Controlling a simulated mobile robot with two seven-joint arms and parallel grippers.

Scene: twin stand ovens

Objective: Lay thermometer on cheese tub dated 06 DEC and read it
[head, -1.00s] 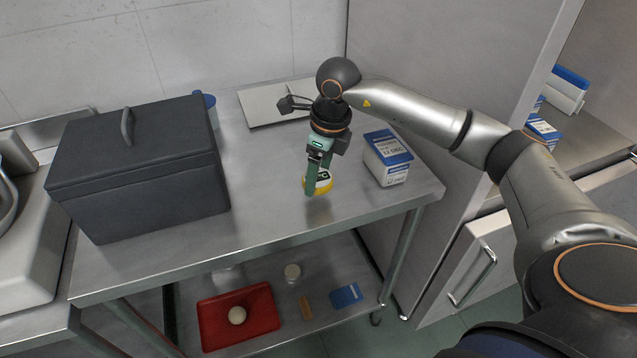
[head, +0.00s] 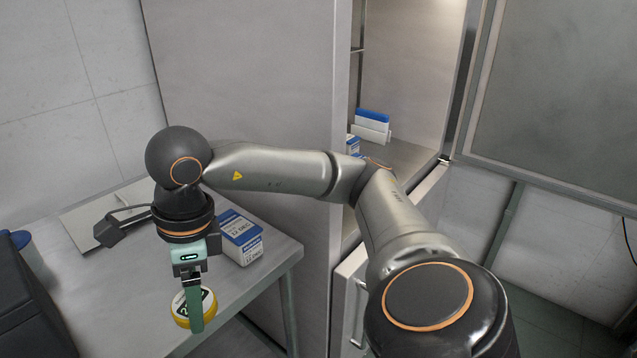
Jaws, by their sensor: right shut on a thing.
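My right gripper (head: 195,318) is shut on a round yellow thermometer (head: 180,307) with a dark face, held upright above the steel table; a green finger covers part of it, and I cannot read its display. A white tub with a blue lid (head: 241,238) stands on the table just right of and behind the gripper; its label seems to read 11 or 12 DEC. Another blue-and-white tub (head: 352,145) shows partly inside the open cabinet, its date unreadable, partly hidden by the cabinet's edge. I see no tub dated 06 DEC. My left gripper is out of view.
The steel table (head: 262,285) has free room at its right front. A flat pale board (head: 85,225) lies at its back. A dark box (head: 25,300) is at the left. The open cabinet holds a blue-and-white upright item (head: 372,126) on its shelf; its side wall (head: 250,80) stands beside the table.

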